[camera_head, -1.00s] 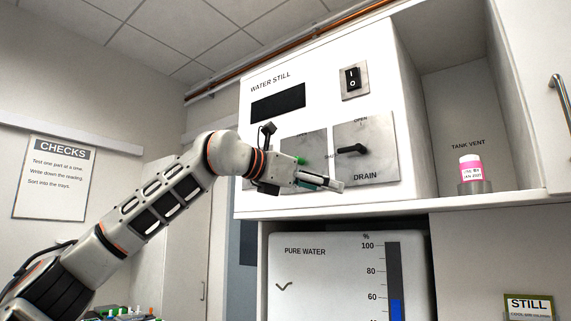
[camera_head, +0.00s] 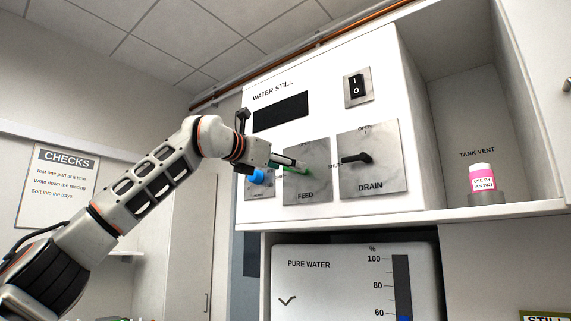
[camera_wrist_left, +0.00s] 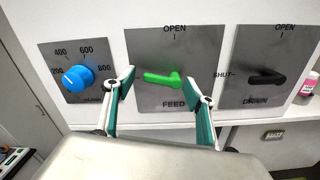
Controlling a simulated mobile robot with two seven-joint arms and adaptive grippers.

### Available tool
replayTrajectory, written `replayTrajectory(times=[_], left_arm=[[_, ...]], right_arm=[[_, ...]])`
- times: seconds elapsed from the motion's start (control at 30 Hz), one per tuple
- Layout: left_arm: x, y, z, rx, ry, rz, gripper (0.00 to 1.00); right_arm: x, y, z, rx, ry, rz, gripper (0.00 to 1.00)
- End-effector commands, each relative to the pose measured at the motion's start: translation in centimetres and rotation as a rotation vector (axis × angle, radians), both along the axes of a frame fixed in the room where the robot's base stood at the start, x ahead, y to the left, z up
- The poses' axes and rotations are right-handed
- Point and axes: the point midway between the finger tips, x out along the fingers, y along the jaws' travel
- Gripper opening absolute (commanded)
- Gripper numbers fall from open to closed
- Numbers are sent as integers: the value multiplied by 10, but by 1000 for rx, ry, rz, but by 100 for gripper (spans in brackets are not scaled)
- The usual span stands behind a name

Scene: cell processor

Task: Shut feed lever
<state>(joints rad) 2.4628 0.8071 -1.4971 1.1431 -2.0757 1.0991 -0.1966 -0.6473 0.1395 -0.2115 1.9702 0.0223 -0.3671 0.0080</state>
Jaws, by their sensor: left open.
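The green feed lever (camera_head: 300,171) is on the grey FEED plate (camera_head: 307,190) of the white water still. In the left wrist view the lever (camera_wrist_left: 163,79) lies near level, its handle pointing left, away from the OPEN mark above. Any shut mark on this plate is hidden. My left gripper (camera_head: 287,164) is open at the plate's left side in the head view. In the wrist view its two fingers stand on either side of the lever, with gaps visible; I cannot tell whether they touch it. My right gripper is not in view.
The black DRAIN lever (camera_head: 356,158) is on the plate to the right, pointing left to SHUT. A blue dial (camera_wrist_left: 77,78) is to the left. A power switch (camera_head: 357,87) is above. A pink-labelled bottle (camera_head: 482,178) stands in the right niche.

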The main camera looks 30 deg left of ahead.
Motion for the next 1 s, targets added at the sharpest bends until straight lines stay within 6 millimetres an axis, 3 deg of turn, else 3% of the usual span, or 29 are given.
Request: replayTrajectory(times=[0.33,0.37,0.47,0.5,0.67,1.0], left_arm=[[6,-1,-1,0,0,0,55],[6,-1,-1,0,0,0,52],[6,0,-1,-1,0,0,26],[6,0,0,-1,0,1,23],[6,2,-1,-10,-2,2,23],[7,5,-8,-262,16,5,23]], right_arm=[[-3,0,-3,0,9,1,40],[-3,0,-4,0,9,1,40],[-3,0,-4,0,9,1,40],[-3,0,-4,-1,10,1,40],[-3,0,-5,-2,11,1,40],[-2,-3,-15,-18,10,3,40]])
